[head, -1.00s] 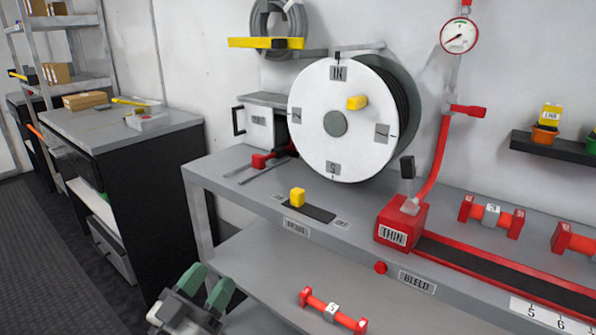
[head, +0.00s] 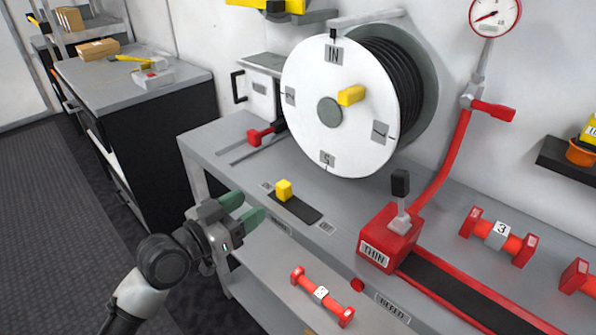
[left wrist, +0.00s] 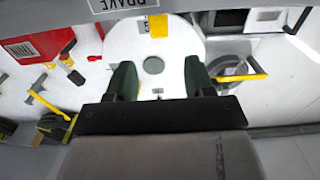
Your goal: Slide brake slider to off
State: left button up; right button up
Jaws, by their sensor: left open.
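The brake slider is a yellow knob (head: 284,190) on a dark slot (head: 306,211) in the grey bench top. The knob stands near the slot's left end; a small label (head: 327,229) lies by the right end. My left gripper (head: 253,206) has green fingers spread open and empty, in front of the bench edge, left of and apart from the knob. In the upside-down left wrist view, the yellow knob (left wrist: 158,25) shows beyond and between the open fingers (left wrist: 160,78), beside the BRAKE label (left wrist: 123,5). My right gripper is not in view.
A white hose reel (head: 330,118) stands behind the slot. A red THIN box (head: 390,238) with a black-topped handle is to the right. A red-ended bar (head: 322,292) lies on the lower shelf.

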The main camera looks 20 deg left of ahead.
aim_at(279, 187)
pick_arm(q)
jog(key=x, duration=1)
jog(key=shift+p, duration=0.35)
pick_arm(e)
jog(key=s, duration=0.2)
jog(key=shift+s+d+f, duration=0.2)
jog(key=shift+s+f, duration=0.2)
